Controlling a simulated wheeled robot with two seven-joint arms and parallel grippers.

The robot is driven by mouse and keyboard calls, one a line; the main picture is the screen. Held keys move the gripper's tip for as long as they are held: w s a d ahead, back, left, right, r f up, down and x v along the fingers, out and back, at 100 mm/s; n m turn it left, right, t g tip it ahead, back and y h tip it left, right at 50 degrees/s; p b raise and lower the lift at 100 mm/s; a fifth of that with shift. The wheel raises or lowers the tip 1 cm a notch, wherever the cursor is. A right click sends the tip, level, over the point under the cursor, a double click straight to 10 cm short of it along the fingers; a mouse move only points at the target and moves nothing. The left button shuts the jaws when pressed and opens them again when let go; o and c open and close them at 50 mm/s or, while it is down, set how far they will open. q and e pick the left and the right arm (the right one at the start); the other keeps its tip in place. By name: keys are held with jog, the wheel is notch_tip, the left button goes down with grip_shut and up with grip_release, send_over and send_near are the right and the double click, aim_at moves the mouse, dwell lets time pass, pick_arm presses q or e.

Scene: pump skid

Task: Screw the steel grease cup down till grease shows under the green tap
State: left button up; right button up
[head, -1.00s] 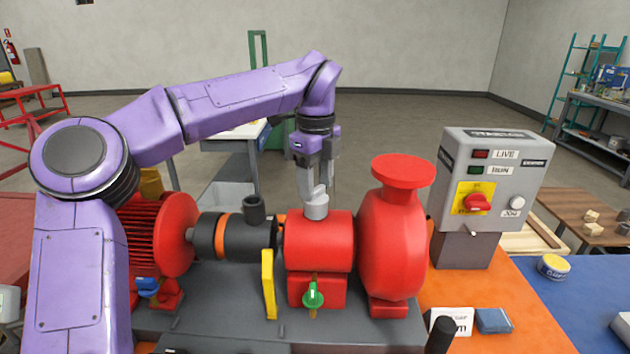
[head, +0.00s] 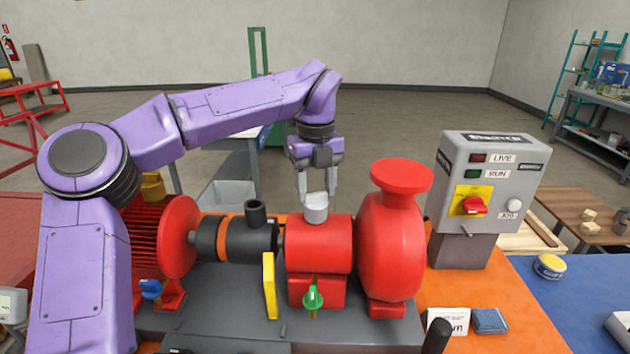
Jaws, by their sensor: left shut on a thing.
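The steel grease cup (head: 316,209) is a short grey cylinder on top of the red bearing housing (head: 319,243), left of the pump casing. My left gripper (head: 317,193) points down over it and is shut on it, with one finger on each side. The green tap (head: 313,297) is on the front of the housing, below the cup. A small olive-brown stub (head: 313,314) shows under the tap; I cannot tell whether any of it is grease. My right gripper is not in view.
The red pump casing (head: 389,240) rises close to the right of my left gripper. A black coupling (head: 254,240) and a yellow plate (head: 270,285) lie to the left. A grey starter box (head: 485,185) stands at the right. A yellow-lidded tin (head: 549,266) sits on the blue mat.

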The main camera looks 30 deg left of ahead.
aim_at(316, 192)
pick_arm(q)
jog(key=shift+f+m+p, duration=0.2)
jog(key=shift+m+p, duration=0.2)
jog(key=shift+m, duration=0.6)
jog(key=o, duration=1)
jog(key=shift+o, duration=0.2)
jog(key=shift+r, duration=0.1)
jog(key=shift+r, duration=0.1)
notch_tip(316, 192, up, 10)
jog(key=shift+r, duration=0.15)
